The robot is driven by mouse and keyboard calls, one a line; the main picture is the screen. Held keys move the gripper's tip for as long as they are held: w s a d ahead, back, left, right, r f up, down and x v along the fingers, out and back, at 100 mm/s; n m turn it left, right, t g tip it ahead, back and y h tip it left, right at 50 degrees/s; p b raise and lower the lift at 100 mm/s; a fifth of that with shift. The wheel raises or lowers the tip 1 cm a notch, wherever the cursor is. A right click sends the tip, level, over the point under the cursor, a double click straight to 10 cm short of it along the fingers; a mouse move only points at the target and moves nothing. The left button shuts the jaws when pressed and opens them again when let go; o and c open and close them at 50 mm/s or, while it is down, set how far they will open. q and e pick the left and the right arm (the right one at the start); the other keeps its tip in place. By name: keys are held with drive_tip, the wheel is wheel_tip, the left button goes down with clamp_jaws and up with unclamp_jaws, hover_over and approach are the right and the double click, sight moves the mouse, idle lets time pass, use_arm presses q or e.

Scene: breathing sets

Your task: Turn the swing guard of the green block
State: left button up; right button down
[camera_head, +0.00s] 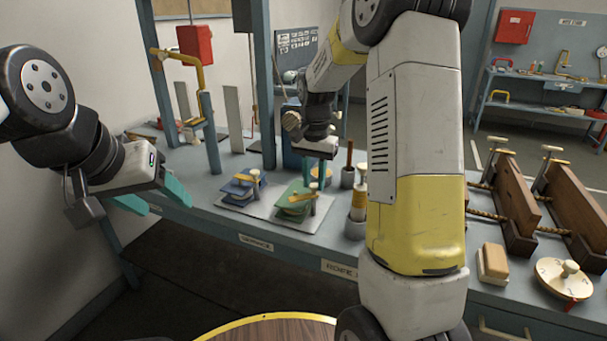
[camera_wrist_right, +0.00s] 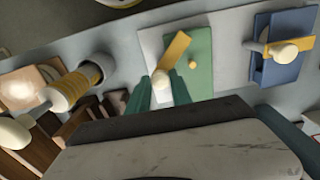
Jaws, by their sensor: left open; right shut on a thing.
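The green block (camera_head: 293,208) lies on a pale plate at the front of the bench. In the right wrist view the green block (camera_wrist_right: 204,75) carries a yellow swing guard (camera_wrist_right: 175,52), slanted across its left part, with a pale rounded knob at its near end. My right gripper (camera_wrist_right: 160,88) has its two teal fingers on either side of that knob, shut on the guard's end. In the head view my right gripper (camera_head: 315,178) is above the green block, and my forearm hides nearby bench. My left gripper (camera_head: 155,196) is open and empty, off the bench's left front edge.
A blue block (camera_head: 240,188) with its own yellow guard sits left of the green one. A yellow-banded spool (camera_head: 358,205) stands to the right. Wooden vises (camera_head: 515,205), a tan block (camera_head: 493,262) and a round dial (camera_head: 568,277) lie further right.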

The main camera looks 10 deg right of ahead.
sight(314, 185)
drive_tip(key=c, duration=1.1)
unclamp_jaws()
drive_tip(key=shift+c, duration=0.2)
drive_tip(key=shift+r, duration=0.15)
wheel_tip(314, 185, up, 8)
drive_tip(key=shift+f, duration=0.2)
drive_tip(key=shift+f, duration=0.1)
